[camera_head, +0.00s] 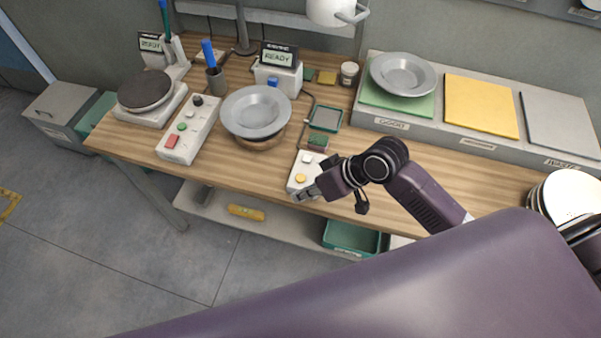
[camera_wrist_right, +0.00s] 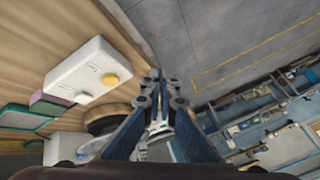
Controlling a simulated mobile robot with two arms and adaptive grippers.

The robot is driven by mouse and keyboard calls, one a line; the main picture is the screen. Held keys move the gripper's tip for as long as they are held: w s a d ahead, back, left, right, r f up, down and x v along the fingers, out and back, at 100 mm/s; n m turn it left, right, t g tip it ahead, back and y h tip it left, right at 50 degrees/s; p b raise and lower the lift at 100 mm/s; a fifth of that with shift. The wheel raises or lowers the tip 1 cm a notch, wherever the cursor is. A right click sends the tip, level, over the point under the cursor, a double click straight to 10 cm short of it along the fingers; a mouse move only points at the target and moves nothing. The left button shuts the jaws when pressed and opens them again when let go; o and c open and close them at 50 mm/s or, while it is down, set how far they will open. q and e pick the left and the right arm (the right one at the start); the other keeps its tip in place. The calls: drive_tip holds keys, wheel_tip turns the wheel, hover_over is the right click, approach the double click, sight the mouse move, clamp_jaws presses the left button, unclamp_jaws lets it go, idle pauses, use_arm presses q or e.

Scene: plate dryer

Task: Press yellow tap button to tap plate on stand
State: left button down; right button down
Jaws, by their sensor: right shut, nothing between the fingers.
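The yellow tap button (camera_head: 300,178) sits on a white control box (camera_head: 296,187) at the front edge of the bench. It also shows in the right wrist view (camera_wrist_right: 110,80), with a white button beside it. A grey plate (camera_head: 256,110) rests on a round wooden stand (camera_head: 262,143). My right gripper (camera_head: 308,193) is shut and empty, at the front right side of the control box. In the right wrist view its fingers (camera_wrist_right: 158,80) are apart from the yellow button, to its right. My left gripper is not in view.
A box with red and green buttons (camera_head: 188,130) stands left of the plate. A small display (camera_head: 278,55) behind the plate reads READY. At right, a grey plate (camera_head: 403,72) lies on a green pad beside yellow (camera_head: 482,105) and grey pads. White plates (camera_head: 570,195) stand far right.

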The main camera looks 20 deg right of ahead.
wheel_tip(320, 180, up, 6)
drive_tip(key=m+y, duration=0.1)
drive_tip(key=y, duration=0.1)
hover_over(303, 178)
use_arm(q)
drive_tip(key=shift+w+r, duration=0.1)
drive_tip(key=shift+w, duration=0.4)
use_arm(e)
drive_tip(key=shift+w+d+t, duration=0.1)
drive_tip(key=shift+t, duration=0.2)
